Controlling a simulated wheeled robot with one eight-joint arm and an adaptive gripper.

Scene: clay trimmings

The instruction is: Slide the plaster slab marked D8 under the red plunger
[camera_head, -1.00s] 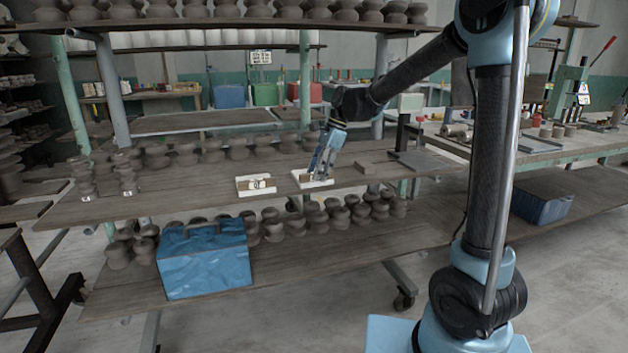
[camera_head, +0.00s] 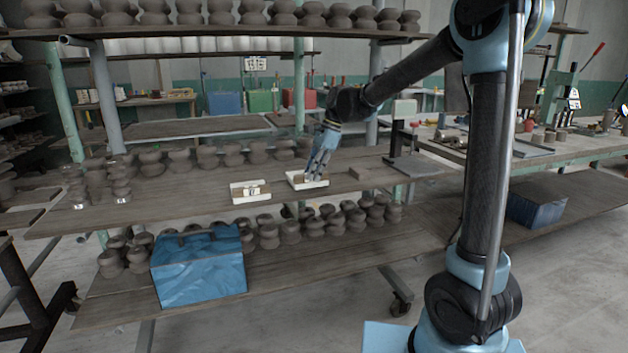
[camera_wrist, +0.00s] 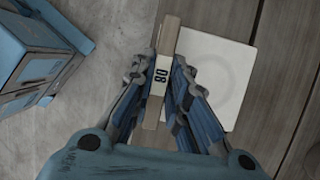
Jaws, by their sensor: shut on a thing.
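The white plaster slab (camera_head: 295,184) lies on the wooden shelf board. The wrist view shows its pale face (camera_wrist: 222,75) with a faint round mark. A tan bar (camera_wrist: 165,45) along its left edge carries a label (camera_wrist: 158,82) that reads D8, turned sideways. My gripper (camera_wrist: 164,68) has its fingers on both sides of this bar and is shut on it. In the head view, my gripper (camera_head: 318,172) points down at the slab and hides part of it.
A second white slab (camera_head: 237,191) with a labelled bar lies to the left. A brown block (camera_head: 359,173) lies to the right, before a black upright post (camera_head: 392,143) with a dark plate (camera_head: 420,166) at its foot. Clay pieces line the back. A blue box (camera_head: 200,275) stands below.

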